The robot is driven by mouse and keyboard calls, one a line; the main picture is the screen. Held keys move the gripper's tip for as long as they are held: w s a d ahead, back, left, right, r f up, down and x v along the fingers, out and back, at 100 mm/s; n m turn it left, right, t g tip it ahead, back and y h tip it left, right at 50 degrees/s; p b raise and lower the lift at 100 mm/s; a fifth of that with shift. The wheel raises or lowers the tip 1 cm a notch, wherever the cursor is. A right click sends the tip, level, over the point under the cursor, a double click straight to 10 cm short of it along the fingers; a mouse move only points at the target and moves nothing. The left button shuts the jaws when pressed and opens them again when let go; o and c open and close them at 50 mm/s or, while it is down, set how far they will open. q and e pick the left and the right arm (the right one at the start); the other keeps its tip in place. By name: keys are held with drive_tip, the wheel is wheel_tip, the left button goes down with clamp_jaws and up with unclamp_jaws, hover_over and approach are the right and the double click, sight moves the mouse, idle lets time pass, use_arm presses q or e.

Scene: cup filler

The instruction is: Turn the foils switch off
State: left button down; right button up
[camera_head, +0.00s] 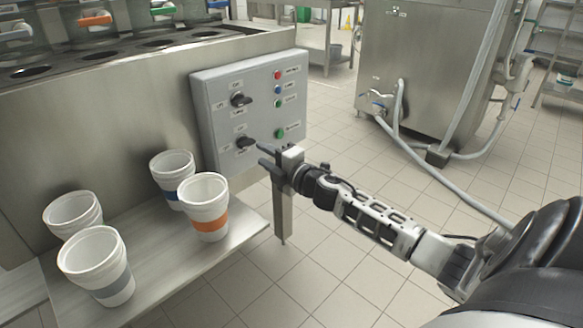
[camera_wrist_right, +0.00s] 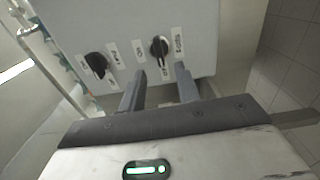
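A grey control box (camera_head: 213,118) on the machine's side carries two black rotary knobs, an upper one (camera_head: 240,99) and a lower one (camera_head: 244,142). My right gripper (camera_head: 266,153) is in front of the lower knob, to its right. In the right wrist view its two fingers (camera_wrist_right: 159,70) are apart and empty. One knob (camera_wrist_right: 160,47) shows just beyond and between the fingertips, with a small label that seems to read FOILS beside it. The other knob (camera_wrist_right: 96,65) is to the left. I cannot tell whether a fingertip touches the box. My left gripper is not in view.
Several white cups stand on the metal shelf (camera_head: 160,285) below the box, including an orange-banded cup (camera_head: 205,206) close to my right gripper. Red, blue and green lights or buttons (camera_head: 278,90) line the box's right side. Tiled floor (camera_head: 330,120) is open to the right.

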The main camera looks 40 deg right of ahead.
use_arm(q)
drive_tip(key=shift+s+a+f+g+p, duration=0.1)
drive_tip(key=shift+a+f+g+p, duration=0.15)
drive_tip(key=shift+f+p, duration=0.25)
use_arm(e)
drive_tip(key=s, duration=0.9)
drive_tip(key=shift+s+d, duration=0.25)
drive_tip(key=shift+d, duration=0.1)
